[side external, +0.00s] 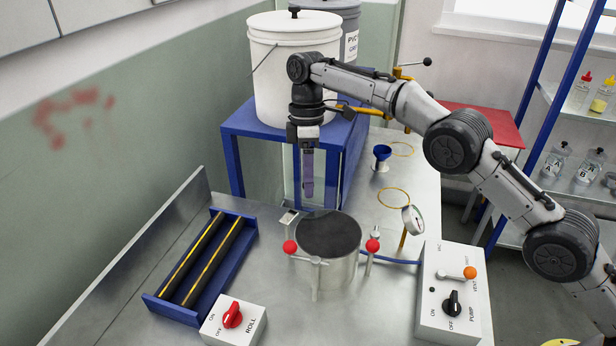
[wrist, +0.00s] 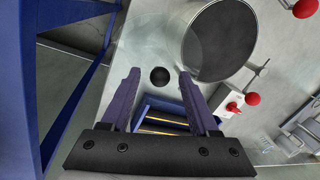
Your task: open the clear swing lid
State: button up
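My gripper (side external: 307,193) points straight down at the back left of a metal pot (side external: 337,268), above the pot's rim height. Its two purple fingers are apart and hold nothing. In the wrist view, a round black knob (wrist: 159,77) shows between and beyond the fingertips (wrist: 159,74), not visibly touched. The pot's round dark mouth (wrist: 222,40) lies to the knob's right. The clear lid's outline is hard to make out. A pale see-through panel (side external: 291,175) stands upright behind my gripper; I cannot tell whether it belongs to the lid.
Red-knobbed clamps (side external: 290,246) flank the pot. A blue roller tray (side external: 158,306) and a ROLL switch box (side external: 234,320) stand at left. A blue stand (side external: 232,134) with a white bucket (side external: 291,65) is behind. A gauge (side external: 412,220) and a pump box (side external: 449,310) are at right.

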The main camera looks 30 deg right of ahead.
aim_at(314, 197)
jog(key=shift+r, duration=1.5)
jog(key=shift+s+d+r, duration=0.15)
jog(key=shift+s+r, duration=0.25)
jog(key=shift+r, duration=0.15)
jog(key=shift+s+d+r, duration=0.15)
jog(key=shift+s+r, duration=0.25)
jog(key=shift+r, duration=0.1)
jog(key=s+d+r, duration=0.4)
jog(key=s+r, duration=0.4)
jog(key=s, duration=0.3)
jog(key=shift+s+d, duration=0.2)
jog(key=shift+s, duration=0.05)
